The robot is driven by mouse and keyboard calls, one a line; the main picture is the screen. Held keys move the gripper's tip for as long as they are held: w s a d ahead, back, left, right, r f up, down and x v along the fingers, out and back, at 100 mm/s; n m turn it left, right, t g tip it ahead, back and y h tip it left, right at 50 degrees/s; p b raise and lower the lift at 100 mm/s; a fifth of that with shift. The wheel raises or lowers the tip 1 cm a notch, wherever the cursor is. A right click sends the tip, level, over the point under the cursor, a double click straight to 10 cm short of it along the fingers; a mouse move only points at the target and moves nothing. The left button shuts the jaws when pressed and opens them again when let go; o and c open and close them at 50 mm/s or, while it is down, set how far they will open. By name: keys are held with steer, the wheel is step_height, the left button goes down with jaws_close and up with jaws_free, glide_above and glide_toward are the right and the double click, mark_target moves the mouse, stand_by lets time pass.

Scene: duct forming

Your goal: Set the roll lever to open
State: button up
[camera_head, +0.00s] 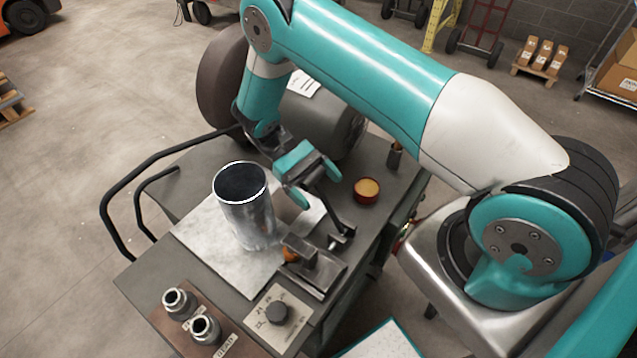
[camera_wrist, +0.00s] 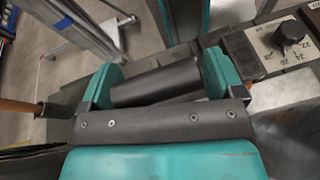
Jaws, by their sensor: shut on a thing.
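The roll lever (camera_head: 335,212) is a dark bar on the right side of the grey workbench, running from a pivot near the clamp block up to my gripper (camera_head: 311,182). In the wrist view my gripper (camera_wrist: 160,80) has its two teal fingers closed on the ends of a dark cylindrical grip (camera_wrist: 158,83), which I take as the lever's handle. The lever leans away from the bench's front edge. My gripper hides its upper end in the head view. A shiny metal duct cylinder (camera_head: 250,215) stands upright on a sheet, left of my gripper.
A gauge dial (camera_head: 277,312) with numbers sits at the bench's front; it also shows in the wrist view (camera_wrist: 291,33). Two metal fittings (camera_head: 190,315) stand beside it. A red round container (camera_head: 367,190) lies right of the lever. A black rail (camera_head: 150,165) edges the bench's left.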

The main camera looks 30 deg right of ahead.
steer(key=o, duration=1)
steer(key=shift+w+a+f, duration=0.1)
steer(key=shift+w+f, duration=0.05)
steer(key=shift+f, duration=0.05)
steer(key=shift+o, duration=0.2)
steer(key=shift+r, duration=0.15)
step_height(320, 180, up, 20)
steer(key=p, duration=1.3)
